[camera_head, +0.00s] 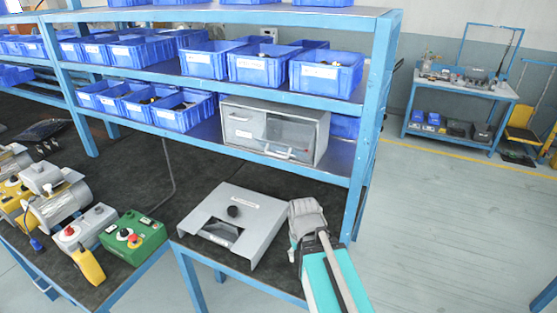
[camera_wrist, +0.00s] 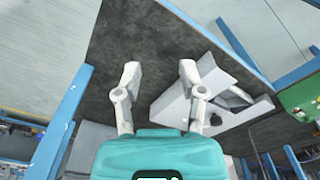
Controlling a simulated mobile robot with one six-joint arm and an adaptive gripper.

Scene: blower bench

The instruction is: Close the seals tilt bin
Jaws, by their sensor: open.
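A grey cabinet (camera_head: 318,136) stands on the lower shelf of the blue rack. It has small labelled fronts on its left and a wide see-through front with a pale handle low on its right. The labels are too small to read, so I cannot tell which front is the seals tilt bin. My gripper (camera_head: 307,218) is in front of and below the cabinet, apart from it, beside the right edge of the bench. In the wrist view my gripper (camera_wrist: 160,75) has its two fingers spread, with nothing between them and the dark bench mat beyond.
A grey sloped housing (camera_head: 255,215) with a black knob lies left of my gripper. A green control box (camera_head: 133,238) and motors stand farther left. Blue bins (camera_head: 326,75) fill the shelves. The rack's blue post (camera_head: 370,130) rises right of the cabinet.

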